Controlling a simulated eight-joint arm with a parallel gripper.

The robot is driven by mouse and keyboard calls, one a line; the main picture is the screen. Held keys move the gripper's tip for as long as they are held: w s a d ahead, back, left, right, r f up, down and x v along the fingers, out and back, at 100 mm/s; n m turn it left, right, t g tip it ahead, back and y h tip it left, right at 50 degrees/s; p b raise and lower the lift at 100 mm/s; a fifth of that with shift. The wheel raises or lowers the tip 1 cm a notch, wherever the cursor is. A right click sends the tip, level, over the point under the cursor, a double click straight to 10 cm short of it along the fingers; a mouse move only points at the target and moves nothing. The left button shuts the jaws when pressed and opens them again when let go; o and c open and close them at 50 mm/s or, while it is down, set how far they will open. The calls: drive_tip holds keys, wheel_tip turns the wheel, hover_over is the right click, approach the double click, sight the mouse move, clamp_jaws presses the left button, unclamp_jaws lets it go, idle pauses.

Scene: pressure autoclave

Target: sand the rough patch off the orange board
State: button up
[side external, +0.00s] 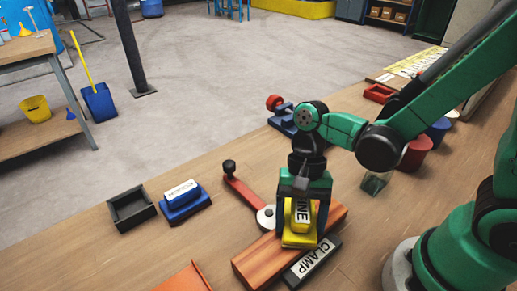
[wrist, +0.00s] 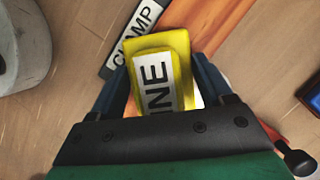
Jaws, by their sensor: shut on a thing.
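The orange-brown wooden board (side external: 258,264) lies on the bench, and part of it shows in the wrist view (wrist: 200,25). My gripper (side external: 302,222) is shut on a yellow sanding block (side external: 301,240) with a white label ending in "INE"; the block also shows between the fingers in the wrist view (wrist: 160,70). The block is over the board's top face; whether it touches cannot be told. The rough patch is not visible. A dark clamp (side external: 313,262) labelled "CLAMP" lies along the board's near side.
A blue block (side external: 184,200) with a white label and an empty dark tray (side external: 131,208) stand left. A red lever with a black knob (side external: 245,190) lies behind the board. An orange tray (side external: 184,280) is at the front. Red and blue containers (side external: 416,152) stand right.

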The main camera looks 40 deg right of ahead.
sight(317, 206)
drive_tip(key=shift+a, duration=3.65)
drive_tip(key=shift+d+f, duration=0.1)
drive_tip(key=shift+d, duration=5.65)
wheel_tip(317, 206, up, 3)
drive_tip(key=shift+s+a+f, duration=0.1)
drive_tip(key=shift+r, duration=2.8)
